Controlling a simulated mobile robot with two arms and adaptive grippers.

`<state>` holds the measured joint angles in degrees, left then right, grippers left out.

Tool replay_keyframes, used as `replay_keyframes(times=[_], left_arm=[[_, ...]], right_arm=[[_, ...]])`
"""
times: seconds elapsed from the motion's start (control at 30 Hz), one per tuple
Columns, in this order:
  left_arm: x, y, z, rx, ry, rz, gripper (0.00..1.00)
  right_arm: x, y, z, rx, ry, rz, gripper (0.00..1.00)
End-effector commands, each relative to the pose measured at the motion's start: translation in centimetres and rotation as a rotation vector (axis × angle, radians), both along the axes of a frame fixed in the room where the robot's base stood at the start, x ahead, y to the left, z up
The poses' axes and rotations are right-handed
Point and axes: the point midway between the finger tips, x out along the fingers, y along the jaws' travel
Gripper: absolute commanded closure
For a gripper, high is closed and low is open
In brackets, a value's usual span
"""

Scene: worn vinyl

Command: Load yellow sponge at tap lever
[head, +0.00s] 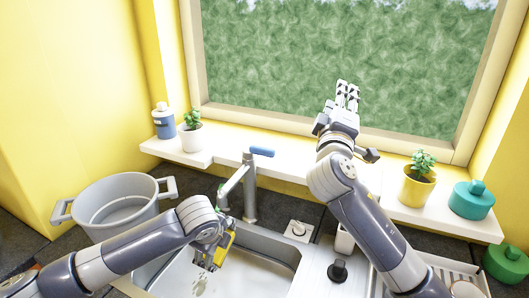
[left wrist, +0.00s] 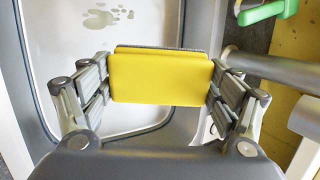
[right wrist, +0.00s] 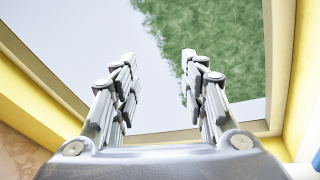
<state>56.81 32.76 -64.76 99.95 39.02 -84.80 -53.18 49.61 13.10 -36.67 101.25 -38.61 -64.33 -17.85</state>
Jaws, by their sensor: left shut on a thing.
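The yellow sponge (left wrist: 160,79) with a grey scouring side is held between the fingers of my left gripper (left wrist: 158,85). In the head view the sponge (head: 223,250) hangs in my left gripper (head: 213,253) above the left part of the sink. The tap (head: 248,188) stands behind the sink, with a blue lever (head: 262,152) on top. The lever is up and to the right of the sponge, well apart from it. My right gripper (head: 347,97) is raised in front of the window, its fingers apart and empty in the right wrist view (right wrist: 160,85).
A grey pot (head: 113,208) stands left of the sink (head: 268,243). The white sill (head: 225,147) holds a blue bottle (head: 165,124), potted plants (head: 191,136) and a teal jar (head: 471,200). A green lidded jar (head: 507,261) is at the far right.

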Motion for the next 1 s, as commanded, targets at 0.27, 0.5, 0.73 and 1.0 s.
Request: replay_keyframes(times=[0.27,0.5,0.73,1.0], left_arm=[[0.0,0.0,0.0,0.000,0.000,0.000,0.36],[0.0,0.0,0.0,0.000,0.000,0.000,0.36],[0.0,0.0,0.0,0.000,0.000,0.000,0.36],[0.0,0.0,0.0,0.000,0.000,0.000,0.36]], right_arm=[[-1.7,10.6,-10.6,-0.180,0.176,0.123,0.60],[-4.2,16.1,-16.1,-0.283,0.257,0.199,0.60],[-4.4,17.5,-17.5,-0.315,0.277,0.218,0.60],[-0.8,17.5,-17.4,-0.315,0.276,0.216,0.60]])
